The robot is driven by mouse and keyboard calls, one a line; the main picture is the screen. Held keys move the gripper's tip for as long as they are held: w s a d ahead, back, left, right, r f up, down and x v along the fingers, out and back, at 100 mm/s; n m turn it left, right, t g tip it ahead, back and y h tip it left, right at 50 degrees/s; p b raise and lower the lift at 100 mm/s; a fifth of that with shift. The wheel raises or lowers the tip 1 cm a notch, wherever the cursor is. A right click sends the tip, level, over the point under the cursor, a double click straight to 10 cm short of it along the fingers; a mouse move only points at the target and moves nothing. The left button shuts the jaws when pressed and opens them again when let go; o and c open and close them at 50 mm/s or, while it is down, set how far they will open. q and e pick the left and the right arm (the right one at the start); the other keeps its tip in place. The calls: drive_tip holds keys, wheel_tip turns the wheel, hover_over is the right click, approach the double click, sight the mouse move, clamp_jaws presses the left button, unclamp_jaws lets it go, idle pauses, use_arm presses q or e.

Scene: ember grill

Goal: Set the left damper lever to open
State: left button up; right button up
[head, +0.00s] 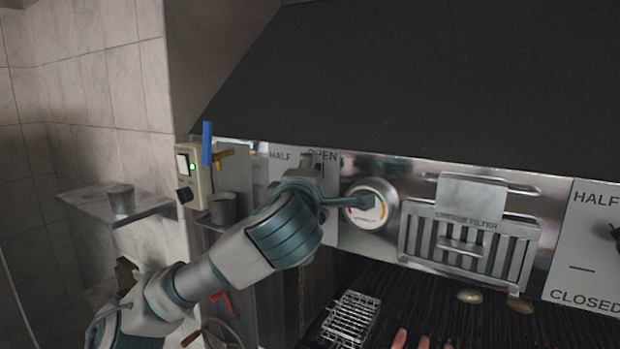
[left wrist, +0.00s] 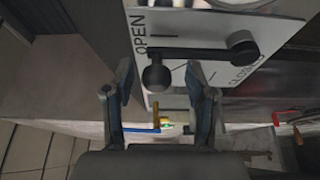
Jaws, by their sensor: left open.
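The left damper plate (left wrist: 190,20) fills the top of the left wrist view, with OPEN on its left and CLOSED on its right. In the head view the gripper and forearm hide much of the plate. My right gripper is not in view.
A round gauge (head: 370,203) sits close right of my left gripper. The grease filter (head: 468,235) is further right, above the grill grate (head: 450,315). A control box (head: 194,175) and a metal shelf (head: 95,205) are at left. The dark hood (head: 430,80) overhangs.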

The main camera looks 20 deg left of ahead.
use_arm(q)
drive_tip(key=v, duration=1.2)
